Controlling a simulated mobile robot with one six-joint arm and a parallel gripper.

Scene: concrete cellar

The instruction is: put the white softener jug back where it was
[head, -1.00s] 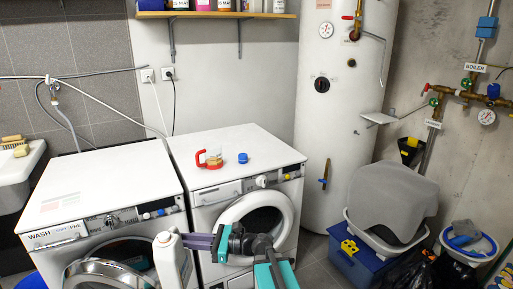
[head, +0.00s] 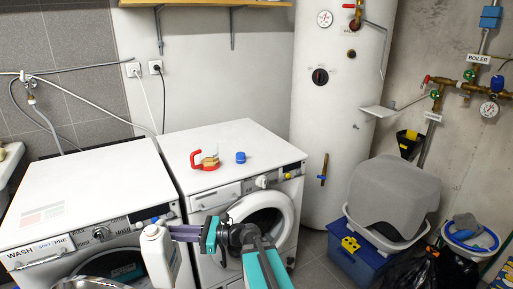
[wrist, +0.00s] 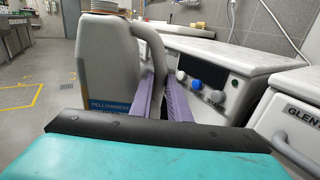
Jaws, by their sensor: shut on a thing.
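The white softener jug (head: 158,262) is upright in front of the two washing machines, at the lower left of centre in the head view. In the wrist view the jug (wrist: 108,62) stands close up with a blue label low on its side and its handle at the right. My gripper (head: 180,232) is shut on the jug; its purple fingers (wrist: 163,106) are at the handle. The jug's lower end is cut off by the frame edge in the head view, and hidden by my gripper in the wrist view.
The left machine top (head: 85,190) is broad and clear. A wooden shelf (head: 200,3) is at the top edge. A boiler (head: 335,120) and blue crate (head: 357,258) stand right.

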